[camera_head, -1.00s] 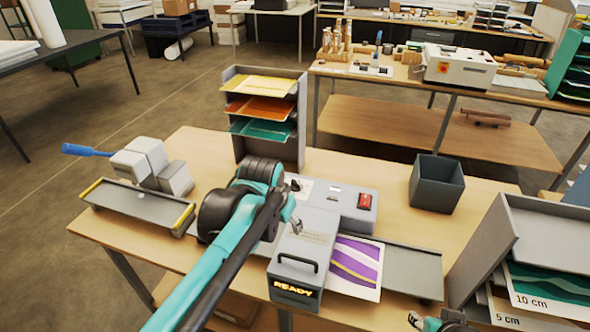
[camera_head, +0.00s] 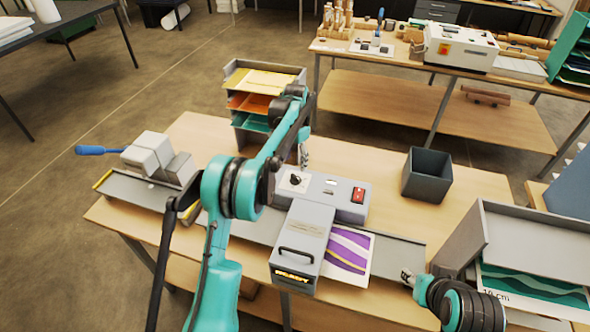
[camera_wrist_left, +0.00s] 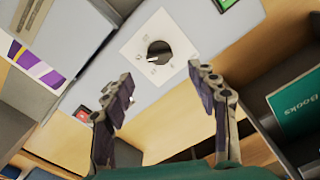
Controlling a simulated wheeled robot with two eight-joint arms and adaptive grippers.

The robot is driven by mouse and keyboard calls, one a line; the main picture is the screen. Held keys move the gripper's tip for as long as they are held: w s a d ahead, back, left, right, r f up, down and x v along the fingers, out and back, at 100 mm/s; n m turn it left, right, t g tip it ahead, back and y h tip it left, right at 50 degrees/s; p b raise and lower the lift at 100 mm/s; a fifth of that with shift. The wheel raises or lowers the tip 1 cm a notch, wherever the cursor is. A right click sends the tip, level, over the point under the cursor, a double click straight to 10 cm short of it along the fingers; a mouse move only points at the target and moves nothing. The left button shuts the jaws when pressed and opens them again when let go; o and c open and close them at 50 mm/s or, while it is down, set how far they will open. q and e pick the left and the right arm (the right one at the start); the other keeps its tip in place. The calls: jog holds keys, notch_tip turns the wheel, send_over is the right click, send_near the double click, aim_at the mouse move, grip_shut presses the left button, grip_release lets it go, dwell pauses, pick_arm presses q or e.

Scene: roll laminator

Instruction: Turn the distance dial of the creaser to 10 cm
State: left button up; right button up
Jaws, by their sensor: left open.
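The creaser (camera_head: 342,195) is a grey machine with a lit "READY" display and a red switch, standing in the middle of the near table. Its dial (camera_head: 295,180) is a dark knob on a white plate at the left of the control panel. The dial (camera_wrist_left: 158,52) shows larger in the left wrist view; its marks are too small to read. My left gripper (camera_wrist_left: 161,92) is open and empty, its fingers apart below the dial in that picture and not touching it. My left gripper (camera_head: 304,156) is partly hidden behind its arm in the head view. My right gripper (camera_head: 407,278) is by the table's right front.
A purple-striped sheet (camera_head: 350,250) lies under the creaser's front part. A paper rack (camera_head: 240,75) stands behind the dial, close to my left arm. A dark bin (camera_head: 427,175) stands at the back right, and a blue-handled device (camera_head: 150,155) at the left.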

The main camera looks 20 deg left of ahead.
aim_at(295, 176)
pick_arm(q)
notch_tip(295, 176, down, 7)
jog(key=shift+f, duration=0.1)
dwell(0.3)
jog(key=c, duration=1.2)
